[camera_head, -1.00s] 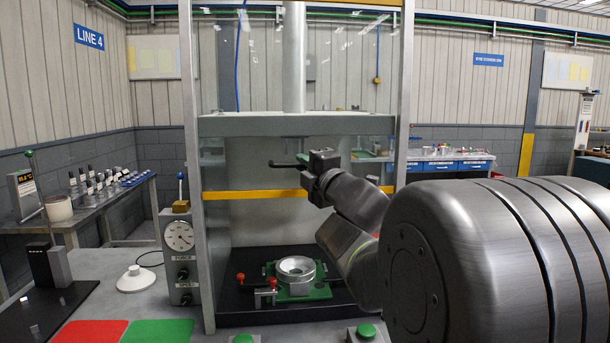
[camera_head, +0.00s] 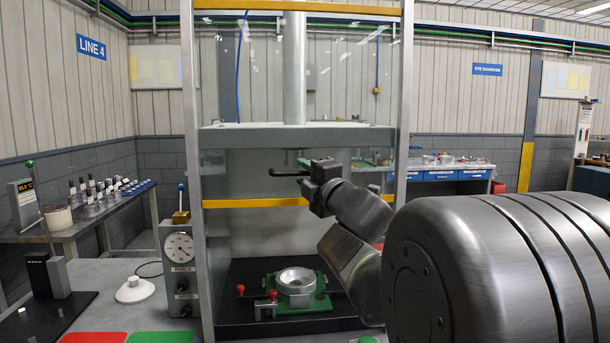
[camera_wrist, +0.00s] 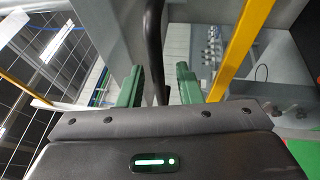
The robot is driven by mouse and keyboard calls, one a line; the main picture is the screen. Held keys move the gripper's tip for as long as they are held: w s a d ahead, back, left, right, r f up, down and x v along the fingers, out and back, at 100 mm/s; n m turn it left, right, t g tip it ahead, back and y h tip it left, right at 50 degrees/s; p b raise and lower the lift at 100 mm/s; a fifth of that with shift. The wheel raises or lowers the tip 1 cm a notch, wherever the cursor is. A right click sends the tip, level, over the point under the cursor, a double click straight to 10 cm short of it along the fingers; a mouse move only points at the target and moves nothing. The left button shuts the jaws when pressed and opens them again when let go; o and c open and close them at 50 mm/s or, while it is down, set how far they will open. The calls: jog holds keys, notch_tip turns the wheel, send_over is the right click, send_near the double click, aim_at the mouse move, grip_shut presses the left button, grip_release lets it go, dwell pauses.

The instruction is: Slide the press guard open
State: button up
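The press guard is a clear panel with a yellow lower bar (camera_head: 255,203) and a yellow upper bar, standing in front of the press between two metal posts. Its black handle (camera_head: 285,173) sits just above the lower bar. My gripper (camera_head: 312,178) is at the handle's right end. In the wrist view the dark handle (camera_wrist: 153,45) runs between my gripper's two green fingers (camera_wrist: 160,80). The fingers stand apart, with a gap visible beside the handle. The yellow bar (camera_wrist: 240,50) passes close on the right. Actual contact cannot be told.
Behind the guard, a silver ring part (camera_head: 296,281) sits on a green fixture (camera_head: 300,305) with red-knobbed clamps. A gauge box (camera_head: 180,265) stands left of the press. Red and green mats (camera_head: 160,338) lie at the front left. Side benches stand behind.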

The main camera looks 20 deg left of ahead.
jog(key=v, duration=1.3)
jog(key=shift+d+b, duration=0.2)
jog(key=shift+b, duration=0.15)
jog(key=shift+s, duration=0.1)
jog(key=x, duration=1.3)
jog(key=shift+s+p, duration=0.1)
jog(key=shift+p, duration=0.25)
jog(key=shift+w+a, duration=0.35)
jog(key=shift+a, duration=0.1)
jog(key=shift+d+f, duration=0.1)
